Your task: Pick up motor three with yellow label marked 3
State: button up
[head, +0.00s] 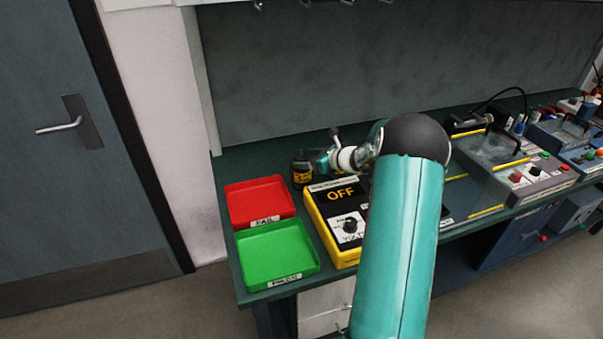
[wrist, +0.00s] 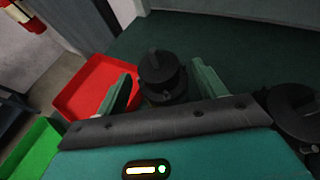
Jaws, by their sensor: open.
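A small dark motor with a yellow label (head: 302,174) stands on the bench behind the yellow box, right of the red tray. The number on its label is too small to read. In the wrist view a dark round motor (wrist: 159,74) stands between the two green fingers of my gripper (wrist: 163,88), with its knob-like top facing the camera. The fingers are apart, one on each side of it, and I cannot tell whether they touch it. In the head view my gripper (head: 322,158) is just right of the labelled motor, partly hidden by my own arm.
A red tray (head: 235,213) and a green tray (head: 247,272) lie at the bench's left end. A yellow box reading OFF (head: 342,194) stands beside them; its dark knob (wrist: 293,104) shows at right in the wrist view. Control boxes (head: 533,180) fill the bench's right.

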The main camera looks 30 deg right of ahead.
aim_at(296, 156)
jog(key=x, duration=0.5)
jog(key=shift+w, duration=0.1)
grip_shut()
jog(key=shift+r, duration=0.25)
